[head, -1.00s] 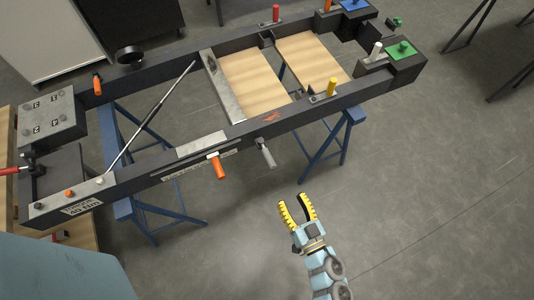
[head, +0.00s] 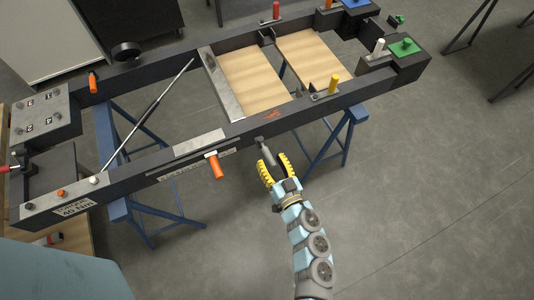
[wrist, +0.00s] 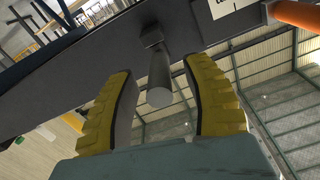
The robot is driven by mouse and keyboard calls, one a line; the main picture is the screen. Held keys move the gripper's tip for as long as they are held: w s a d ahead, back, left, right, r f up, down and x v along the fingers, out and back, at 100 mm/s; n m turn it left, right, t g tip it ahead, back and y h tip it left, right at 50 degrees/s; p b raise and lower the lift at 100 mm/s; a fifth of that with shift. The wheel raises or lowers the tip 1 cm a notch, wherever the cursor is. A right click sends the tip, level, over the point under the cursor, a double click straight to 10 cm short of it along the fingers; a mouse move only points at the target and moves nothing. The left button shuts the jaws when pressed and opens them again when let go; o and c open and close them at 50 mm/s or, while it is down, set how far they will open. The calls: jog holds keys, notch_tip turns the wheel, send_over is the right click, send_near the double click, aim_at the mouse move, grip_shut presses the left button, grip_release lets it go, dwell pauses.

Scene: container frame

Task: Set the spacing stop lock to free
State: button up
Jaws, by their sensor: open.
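The black container frame (head: 130,180) rests on blue trestles. A grey cylindrical handle (head: 267,154) sticks out from the frame's front rail; I cannot tell from any label whether it is the spacing stop lock. My gripper (head: 274,169) is open, with its yellow fingers on either side of this grey handle. In the wrist view the grey handle (wrist: 160,82) stands between the two open fingers (wrist: 163,105), with gaps to both. An orange handle (head: 215,166) hangs from a slot in the same rail to the left; it also shows in the wrist view (wrist: 298,14).
A yellow handle (head: 333,86) and a white handle (head: 379,47) stand on the frame to the right. A label plate (head: 75,207) is at the left end. The blue trestle (head: 335,145) stands just right of my gripper. The floor in front is clear.

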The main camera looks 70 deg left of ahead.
aim_at(265, 150)
jog(key=shift+s+a, duration=0.15)
jog(key=shift+a, duration=1.4)
grip_shut()
